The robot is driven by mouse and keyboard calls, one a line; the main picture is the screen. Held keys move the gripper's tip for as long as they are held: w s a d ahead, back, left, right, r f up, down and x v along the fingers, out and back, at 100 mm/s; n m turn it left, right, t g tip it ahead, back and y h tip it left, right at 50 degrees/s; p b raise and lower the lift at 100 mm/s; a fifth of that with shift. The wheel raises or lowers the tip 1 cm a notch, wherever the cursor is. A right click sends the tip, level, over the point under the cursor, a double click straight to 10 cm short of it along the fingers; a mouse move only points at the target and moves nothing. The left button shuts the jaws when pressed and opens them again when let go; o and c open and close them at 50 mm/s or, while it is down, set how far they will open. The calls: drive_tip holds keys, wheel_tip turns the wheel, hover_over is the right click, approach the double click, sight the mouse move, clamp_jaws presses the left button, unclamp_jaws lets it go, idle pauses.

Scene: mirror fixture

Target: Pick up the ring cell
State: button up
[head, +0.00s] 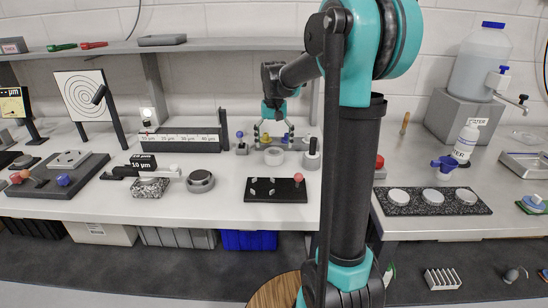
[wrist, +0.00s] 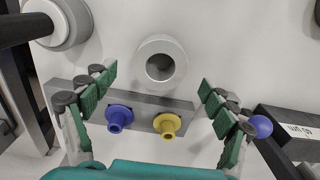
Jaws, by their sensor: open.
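The ring cell, a pale grey ring with a round central hole, stands on the bench in the head view (head: 274,156) and in the wrist view (wrist: 162,62). My gripper is open above the bench in the head view (head: 274,141). In the wrist view, its green-padded fingers (wrist: 159,77) are spread to either side, with the ring cell centred between them and slightly beyond the tips. Nothing is held, and I see no finger touching the ring cell. The exact height gap is unclear.
A grey block (wrist: 146,101) with blue (wrist: 119,118) and yellow (wrist: 167,124) knobs lies beside the ring cell. A black-handled cylinder (head: 311,155) stands right, and a blue-ball post (head: 241,145) left. A black pegged plate (head: 275,190) lies in front.

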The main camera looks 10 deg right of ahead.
sight(274, 152)
wheel_tip(274, 152, down, 4)
drive_tip(key=shift+s+f, duration=0.1)
drive_tip(key=shift+f, duration=0.15)
drive_tip(key=c, duration=1.4)
drive_tip(key=shift+c, duration=0.3)
drive_tip(key=shift+r, duration=0.15)
